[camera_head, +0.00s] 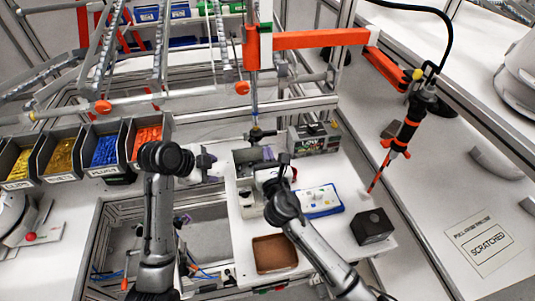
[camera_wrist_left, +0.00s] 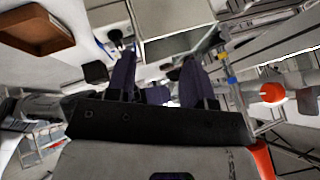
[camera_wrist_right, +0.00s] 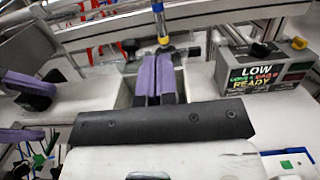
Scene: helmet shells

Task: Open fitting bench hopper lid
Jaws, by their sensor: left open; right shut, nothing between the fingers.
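The grey hopper (camera_wrist_right: 124,92) stands on the white fitting bench, directly behind my right gripper; it also shows in the head view (camera_head: 243,156). My right gripper (camera_wrist_right: 160,60) is shut and empty, its purple fingers together in front of the hopper. My left gripper (camera_wrist_left: 158,72) is open and empty, with the grey hopper box (camera_wrist_left: 172,45) beyond its spread purple fingers. In the right wrist view the left gripper's fingers (camera_wrist_right: 28,92) are to the left of the hopper. My grippers hide part of the hopper; I cannot tell how its lid stands.
A grey box with a lit LOW/READY display (camera_wrist_right: 266,82) stands right of the hopper. A vertical tool (camera_wrist_right: 161,25) hangs above it. A blue-edged board (camera_head: 320,201), a brown tray (camera_head: 274,254) and a black cube (camera_head: 371,227) lie nearer. Coloured parts bins (camera_head: 58,182) stand left.

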